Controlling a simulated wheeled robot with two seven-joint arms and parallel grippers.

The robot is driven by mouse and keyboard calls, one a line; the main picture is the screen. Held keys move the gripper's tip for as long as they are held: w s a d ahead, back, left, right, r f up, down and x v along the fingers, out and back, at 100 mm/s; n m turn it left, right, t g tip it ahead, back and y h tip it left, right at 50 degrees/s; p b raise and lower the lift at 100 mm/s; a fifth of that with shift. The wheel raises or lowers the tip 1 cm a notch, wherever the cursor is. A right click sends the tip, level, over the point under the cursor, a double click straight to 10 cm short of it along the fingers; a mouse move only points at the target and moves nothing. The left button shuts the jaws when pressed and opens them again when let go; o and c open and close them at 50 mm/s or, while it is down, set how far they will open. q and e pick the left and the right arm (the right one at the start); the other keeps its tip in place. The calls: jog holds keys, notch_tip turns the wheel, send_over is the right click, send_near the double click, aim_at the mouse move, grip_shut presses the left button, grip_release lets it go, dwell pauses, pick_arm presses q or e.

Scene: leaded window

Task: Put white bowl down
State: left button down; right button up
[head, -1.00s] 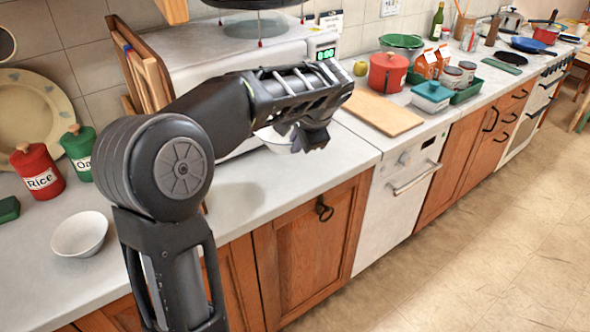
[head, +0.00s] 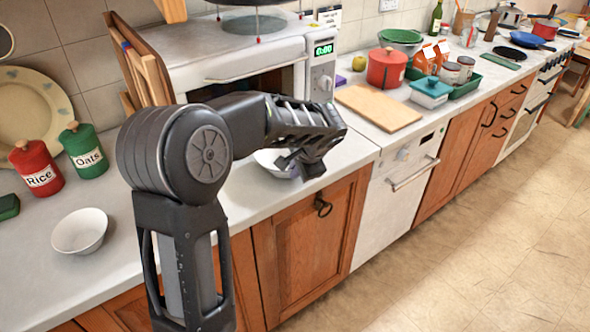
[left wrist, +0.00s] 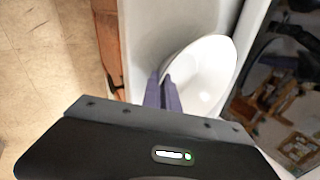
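A white bowl (head: 266,160) is on or just above the counter in front of the microwave, partly hidden by my left gripper (head: 290,166). I cannot tell whether its base touches the counter. In the left wrist view the bowl (left wrist: 208,78) shows its white inside, and the two fingers of my left gripper (left wrist: 163,92) are close together at its near rim, shut on it. A second white bowl (head: 80,231) stands on the counter at the left. My right gripper is not in view.
The microwave (head: 325,75) stands behind the held bowl. Its dark interior shows. A wooden board (head: 378,108) lies to the right. The red rice canister (head: 37,168) and green oats canister (head: 84,150) stand at the left. The counter (head: 228,205) is bare near its front edge.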

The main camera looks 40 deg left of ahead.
pick_arm(q)
jog(key=shift+f, duration=0.15)
jog(key=c, duration=2.1)
grip_release()
jog(key=shift+f, duration=0.15)
jog(key=o, duration=0.5)
jog(key=shift+c, duration=0.2)
jog(key=shift+r, duration=0.25)
jog(key=v, duration=1.2)
jog(key=shift+b, duration=0.45)
jog(key=shift+w+a, duration=0.1)
